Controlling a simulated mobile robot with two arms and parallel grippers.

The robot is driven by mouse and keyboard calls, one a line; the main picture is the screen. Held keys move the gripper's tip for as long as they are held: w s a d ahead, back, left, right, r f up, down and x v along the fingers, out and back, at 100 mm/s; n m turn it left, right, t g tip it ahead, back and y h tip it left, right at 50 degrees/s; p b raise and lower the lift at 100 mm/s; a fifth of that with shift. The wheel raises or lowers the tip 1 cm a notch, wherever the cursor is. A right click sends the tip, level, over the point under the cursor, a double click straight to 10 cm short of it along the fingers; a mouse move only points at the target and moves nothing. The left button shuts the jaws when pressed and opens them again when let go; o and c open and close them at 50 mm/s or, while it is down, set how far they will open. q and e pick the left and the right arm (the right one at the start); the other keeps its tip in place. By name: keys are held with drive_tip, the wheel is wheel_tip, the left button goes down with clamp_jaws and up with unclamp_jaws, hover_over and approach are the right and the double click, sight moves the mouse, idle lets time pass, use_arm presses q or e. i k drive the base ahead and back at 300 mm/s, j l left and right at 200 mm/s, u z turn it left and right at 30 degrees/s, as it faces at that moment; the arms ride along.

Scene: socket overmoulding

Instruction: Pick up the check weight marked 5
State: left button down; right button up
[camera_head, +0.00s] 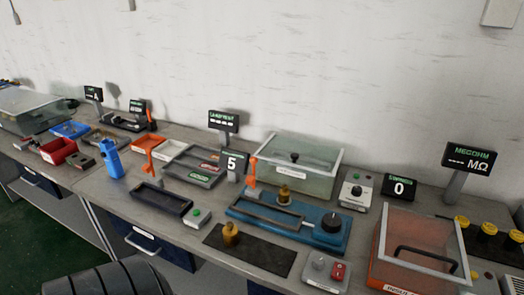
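I cannot read a mark 5 on any weight from here. A brass knobbed weight (230,235) stands upright on a black mat (263,254) near the front edge of the bench. A similar brass piece (284,195) stands on the blue device (254,211) behind it. Neither of my grippers is in view.
A blue bottle (112,160), a black tray (161,199) and a red bin (58,150) stand to the left. A clear-lidded box (294,165) is behind. An orange box (418,250) and several yellow-topped black pieces (487,231) are at right. The black mat's right part is clear.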

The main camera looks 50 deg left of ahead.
sight(284, 192)
drive_tip(key=u, duration=1.35)
drive_tip(key=i+z, duration=0.35)
drive_tip(key=i+j+z, duration=0.1)
drive_tip(key=z, duration=0.25)
drive_tip(key=i, duration=0.05)
